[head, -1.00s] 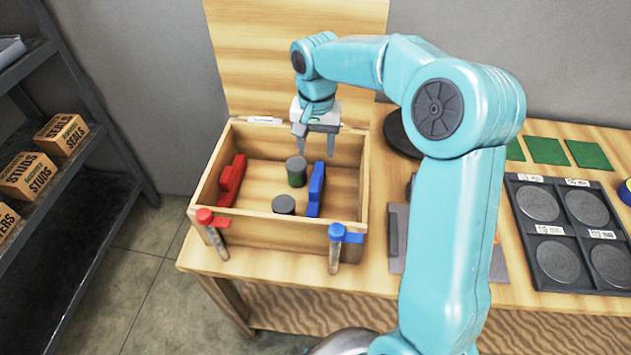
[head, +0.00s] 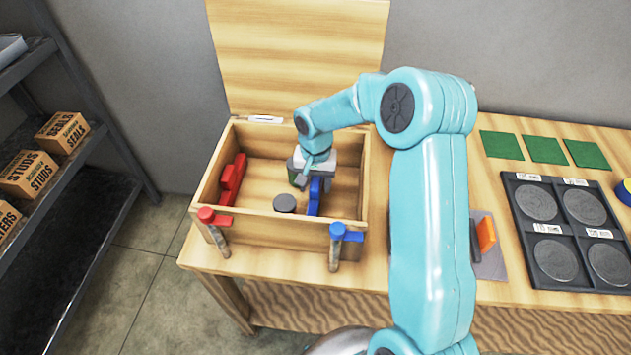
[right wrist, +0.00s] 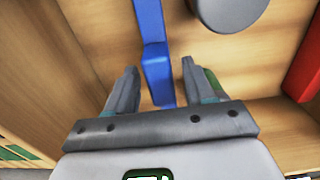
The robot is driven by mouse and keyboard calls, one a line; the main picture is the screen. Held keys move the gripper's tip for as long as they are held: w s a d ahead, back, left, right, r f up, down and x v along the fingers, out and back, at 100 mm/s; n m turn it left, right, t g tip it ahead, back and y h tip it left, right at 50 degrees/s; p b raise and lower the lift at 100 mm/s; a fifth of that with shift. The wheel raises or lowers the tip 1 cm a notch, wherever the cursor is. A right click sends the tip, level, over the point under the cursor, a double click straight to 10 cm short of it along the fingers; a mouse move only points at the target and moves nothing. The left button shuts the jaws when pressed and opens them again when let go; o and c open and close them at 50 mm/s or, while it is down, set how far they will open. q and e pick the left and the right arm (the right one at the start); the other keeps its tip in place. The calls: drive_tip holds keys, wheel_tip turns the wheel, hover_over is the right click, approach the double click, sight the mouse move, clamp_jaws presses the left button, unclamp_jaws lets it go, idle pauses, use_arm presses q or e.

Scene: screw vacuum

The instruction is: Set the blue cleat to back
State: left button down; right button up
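The blue cleat (head: 314,198) is a long blue bar with a raised block, on the floor of the wooden box (head: 270,229), right of its middle. In the right wrist view the blue cleat (right wrist: 154,60) runs up between the fingers. My right gripper (right wrist: 158,85) is open, with one finger on each side of the cleat and visible gaps. In the head view the right gripper (head: 312,178) is low inside the box and hides the cleat's far part. I cannot tell whether the fingers touch the box floor. My left gripper is not in view.
A red cleat (head: 231,180) lies at the box's left. A dark disc (head: 284,203) and a partly hidden green-sided cylinder (head: 295,176) stand between them. A red-handled latch (head: 207,216) and a blue-handled one (head: 338,231) are on the front wall. The lid (head: 300,55) stands open behind.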

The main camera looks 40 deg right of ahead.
clamp_jaws()
drive_tip(key=shift+s+d+b, duration=0.65)
drive_tip(key=shift+s+d, duration=0.45)
drive_tip(key=shift+s, duration=0.2)
drive_tip(key=shift+o, duration=0.3)
unclamp_jaws()
drive_tip(key=shift+r, duration=0.15)
wheel_tip(320, 180, up, 16)
drive_tip(key=shift+r, duration=0.1)
